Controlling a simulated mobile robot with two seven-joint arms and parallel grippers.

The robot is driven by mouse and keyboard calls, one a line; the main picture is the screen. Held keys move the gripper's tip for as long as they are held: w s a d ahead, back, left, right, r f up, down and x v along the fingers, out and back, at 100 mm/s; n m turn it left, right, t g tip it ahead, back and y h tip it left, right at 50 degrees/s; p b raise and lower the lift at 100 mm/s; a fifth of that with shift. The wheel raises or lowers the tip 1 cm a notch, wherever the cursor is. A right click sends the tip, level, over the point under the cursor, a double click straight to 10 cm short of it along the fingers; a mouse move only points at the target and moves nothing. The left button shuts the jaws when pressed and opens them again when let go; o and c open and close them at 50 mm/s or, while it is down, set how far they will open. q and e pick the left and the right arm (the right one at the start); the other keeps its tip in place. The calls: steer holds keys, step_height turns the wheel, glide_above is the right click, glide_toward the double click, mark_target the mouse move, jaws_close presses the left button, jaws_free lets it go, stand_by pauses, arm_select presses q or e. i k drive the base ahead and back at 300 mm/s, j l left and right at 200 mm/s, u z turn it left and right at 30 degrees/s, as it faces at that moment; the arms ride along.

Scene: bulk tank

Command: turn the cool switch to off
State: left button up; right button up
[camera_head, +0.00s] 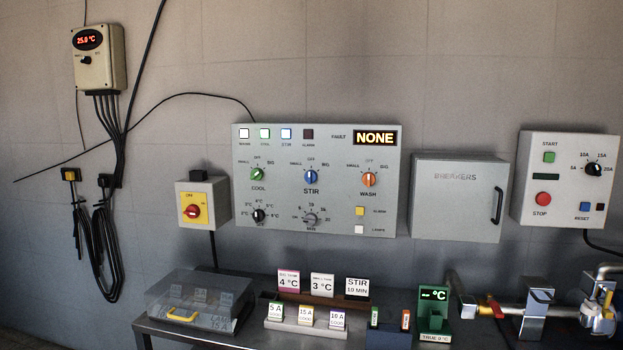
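The cool switch (257,174) is a green round knob at the left of the upper row on the grey control panel (335,210). Its marks read SMALL at left, OFF on top and BIG at right. Its pointer looks tilted rather than straight up, but is too small to read surely. The cool lamp (265,133) above it looks lit. The blue stir knob (311,177) and orange wash knob (369,179) sit to its right. The fault display (375,138) reads NONE. Neither of my grippers is in view.
A table (190,338) below the panel holds a clear lidded box (200,298), label cards and a green thermometer (433,308). A red-and-yellow switch box (203,203) is left of the panel, a breakers cabinet (455,205) right. The space before the panel looks clear.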

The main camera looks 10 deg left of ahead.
mark_target(257, 174)
steer(key=i+j, duration=0.15)
steer(key=j, duration=0.3)
steer(key=i+j+z, duration=0.1)
steer(key=j, duration=0.35)
steer(key=i+j, duration=0.15)
steer(key=j, duration=0.3)
steer(key=i+j+z, duration=0.1)
steer(key=j, duration=0.35)
steer(key=i+j, duration=0.1)
steer(key=j, duration=0.35)
